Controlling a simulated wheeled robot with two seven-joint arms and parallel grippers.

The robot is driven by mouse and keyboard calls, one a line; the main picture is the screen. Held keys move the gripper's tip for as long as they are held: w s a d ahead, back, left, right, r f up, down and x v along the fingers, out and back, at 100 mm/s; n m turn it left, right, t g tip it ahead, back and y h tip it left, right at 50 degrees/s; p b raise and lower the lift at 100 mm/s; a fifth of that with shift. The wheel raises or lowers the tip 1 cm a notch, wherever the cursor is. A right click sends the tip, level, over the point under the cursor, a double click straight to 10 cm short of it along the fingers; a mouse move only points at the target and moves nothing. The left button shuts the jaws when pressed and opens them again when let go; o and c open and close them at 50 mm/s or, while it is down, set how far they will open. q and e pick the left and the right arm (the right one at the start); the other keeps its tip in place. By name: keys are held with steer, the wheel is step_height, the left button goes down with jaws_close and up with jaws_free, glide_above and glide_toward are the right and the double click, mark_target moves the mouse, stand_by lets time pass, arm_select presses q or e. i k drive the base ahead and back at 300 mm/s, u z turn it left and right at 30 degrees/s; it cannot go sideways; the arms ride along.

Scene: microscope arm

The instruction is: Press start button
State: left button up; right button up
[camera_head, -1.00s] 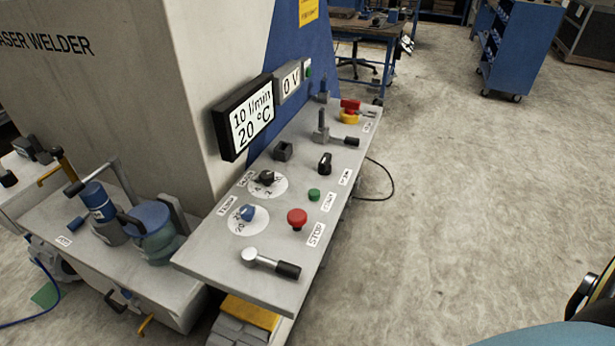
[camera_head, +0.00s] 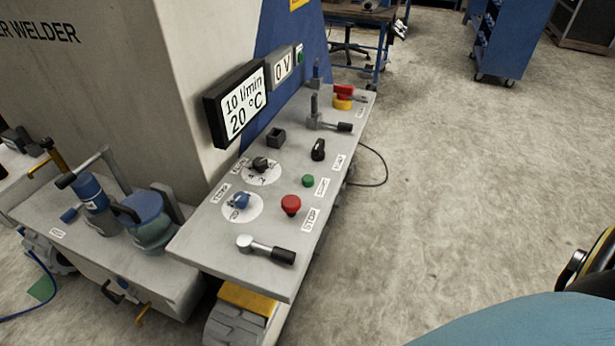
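The green start button (camera_head: 308,181) sits on the grey control panel (camera_head: 205,246) of the laser welder, beside a small label too blurred to read surely. The red mushroom stop button (camera_head: 291,204) is just below and left of it, with a STOP label. Neither of my grippers shows in the head view, and nothing touches the green button. A blue and black shape at the lower right edge seems to be part of my own body.
The panel also carries a black knob (camera_head: 318,149), a blue dial (camera_head: 241,201), a lever (camera_head: 266,249) and a red-yellow switch (camera_head: 343,96). A display (camera_head: 238,104) reads 10 l/min, 20 °C. A black cable (camera_head: 378,166) lies right of the panel.

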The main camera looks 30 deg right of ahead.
mark_target(309, 179)
steer(key=u, duration=2)
steer(key=k, duration=0.85)
steer(key=z, duration=1.45)
steer(key=i, duration=0.5)
